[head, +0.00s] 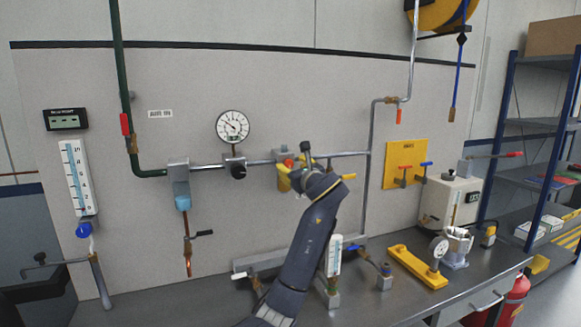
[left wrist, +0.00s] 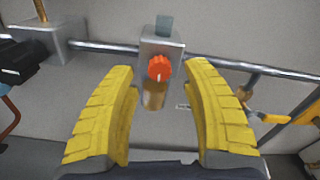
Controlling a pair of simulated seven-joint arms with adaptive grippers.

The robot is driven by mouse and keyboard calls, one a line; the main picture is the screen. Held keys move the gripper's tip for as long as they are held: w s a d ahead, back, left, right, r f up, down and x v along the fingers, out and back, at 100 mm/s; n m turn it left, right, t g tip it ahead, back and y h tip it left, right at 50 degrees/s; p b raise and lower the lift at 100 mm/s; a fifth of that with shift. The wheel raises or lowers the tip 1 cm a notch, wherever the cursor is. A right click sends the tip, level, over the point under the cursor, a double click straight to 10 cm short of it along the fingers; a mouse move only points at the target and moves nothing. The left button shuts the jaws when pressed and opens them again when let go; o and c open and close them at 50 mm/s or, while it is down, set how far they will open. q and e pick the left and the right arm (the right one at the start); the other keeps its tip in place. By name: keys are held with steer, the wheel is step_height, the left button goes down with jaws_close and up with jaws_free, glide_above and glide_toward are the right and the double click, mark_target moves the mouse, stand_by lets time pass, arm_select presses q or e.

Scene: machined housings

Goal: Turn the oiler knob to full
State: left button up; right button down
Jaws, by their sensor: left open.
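The oiler (head: 281,155) is a grey block on the horizontal wall pipe, with an orange-red knob (head: 288,163) on its front. In the left wrist view the knob (left wrist: 159,66) faces me, with a small pale mark near its lower edge. An amber bowl (left wrist: 154,95) hangs below the block. My left gripper (left wrist: 160,72) is open, its yellow fingers on either side of the knob in that view, with gaps on both sides. In the head view my left arm and gripper partly cover the oiler. My right gripper is in neither view.
A regulator with a black knob (head: 238,171) and a round gauge (head: 233,127) sit left of the oiler. A grey filter (head: 179,175) is farther left. A yellow valve panel (head: 405,164) is at the right. The bench (head: 375,308) lies below.

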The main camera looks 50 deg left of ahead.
arm_select(q)
steer(key=v, duration=1)
